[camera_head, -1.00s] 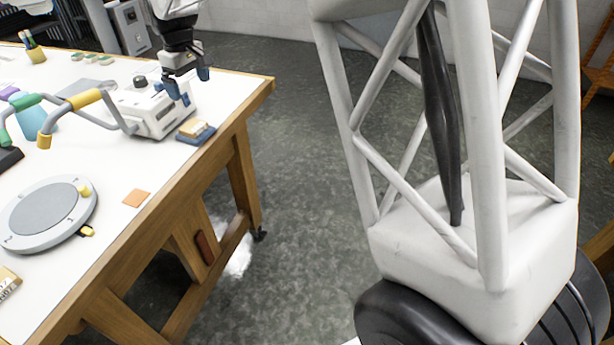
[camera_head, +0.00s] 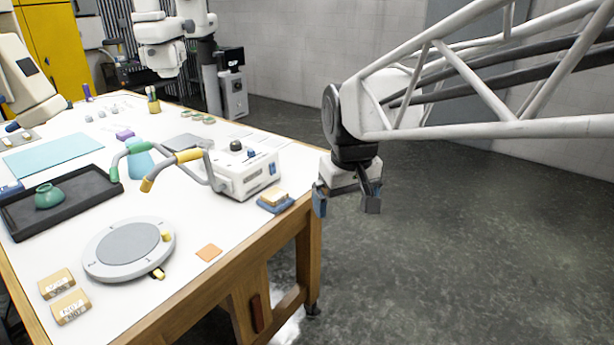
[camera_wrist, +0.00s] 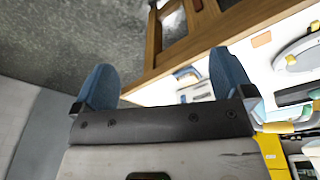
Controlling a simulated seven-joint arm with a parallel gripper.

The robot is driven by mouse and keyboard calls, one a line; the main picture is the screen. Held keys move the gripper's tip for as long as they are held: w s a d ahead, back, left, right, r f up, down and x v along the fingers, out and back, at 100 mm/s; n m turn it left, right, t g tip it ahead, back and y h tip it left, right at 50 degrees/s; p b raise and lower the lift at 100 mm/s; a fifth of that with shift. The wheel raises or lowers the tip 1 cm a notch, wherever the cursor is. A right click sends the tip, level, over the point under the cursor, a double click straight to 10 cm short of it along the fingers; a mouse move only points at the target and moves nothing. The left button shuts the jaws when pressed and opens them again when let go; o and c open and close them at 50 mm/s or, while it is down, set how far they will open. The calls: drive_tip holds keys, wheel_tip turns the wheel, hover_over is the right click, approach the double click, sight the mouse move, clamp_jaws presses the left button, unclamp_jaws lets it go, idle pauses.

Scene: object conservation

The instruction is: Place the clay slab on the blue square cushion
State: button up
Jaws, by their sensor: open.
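A tan slab (camera_head: 274,196), which looks like the clay slab, lies flat on the blue square cushion (camera_head: 277,207) near the table's right edge. The slab is a little smaller than the cushion, whose blue border shows around its front. My gripper (camera_head: 345,203) hangs to the right of them, beyond the table edge and over the floor, apart from both. In the wrist view its blue fingers (camera_wrist: 160,65) are spread, with nothing between them.
A white machine (camera_head: 247,175) with knobs stands just behind the cushion. A grey turntable (camera_head: 128,243), an orange square tile (camera_head: 209,253) and two labelled tan blocks (camera_head: 70,305) lie nearer the front. A black tray (camera_head: 85,205) holds a green pot. The floor right of the table is clear.

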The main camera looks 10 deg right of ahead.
drive_tip(key=s+d+f+m, duration=0.1)
drive_tip(key=s+f, duration=0.1)
drive_tip(key=s, duration=0.6)
drive_tip(key=s+d+f+m, duration=0.1)
drive_tip(key=s+f, duration=0.1)
drive_tip(key=s, duration=0.5)
drive_tip(key=shift+s+d+f+m+t, duration=0.3)
drive_tip(key=shift+s+f+t, duration=0.05)
drive_tip(key=shift+f+t, duration=0.05)
